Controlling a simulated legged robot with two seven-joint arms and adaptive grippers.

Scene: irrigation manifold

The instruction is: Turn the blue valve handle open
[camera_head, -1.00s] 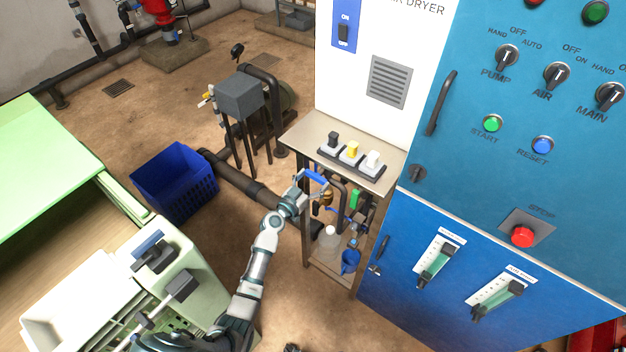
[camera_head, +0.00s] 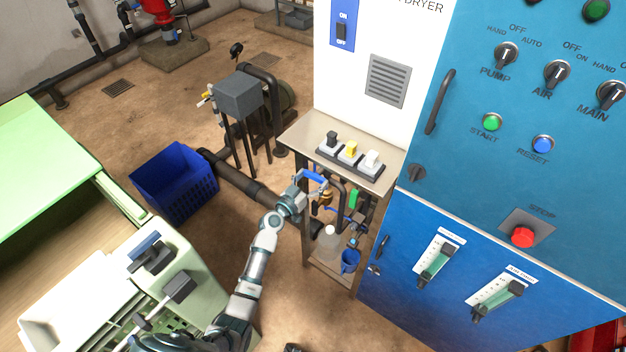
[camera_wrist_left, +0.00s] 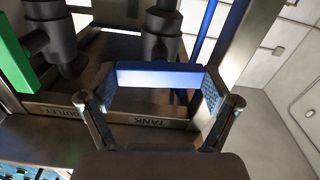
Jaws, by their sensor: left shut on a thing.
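The blue valve handle (camera_wrist_left: 160,77) lies across the space between the two fingertips of my left gripper (camera_wrist_left: 158,92) in the left wrist view. The fingers are closed on its ends. In the head view my left gripper (camera_head: 308,187) is at the manifold under the small metal shelf, with the blue handle (camera_head: 314,178) at its tip. The valve body below the handle is mostly hidden by the gripper. My right gripper is not in view.
Labels reading TANK (camera_wrist_left: 157,122) and OUTLET mark the manifold plate. A green handle (camera_wrist_left: 14,55) is to the left in the wrist view. The shelf (camera_head: 298,136) with switches is above the gripper. A white jug (camera_head: 328,240) and blue jug (camera_head: 350,262) stand below.

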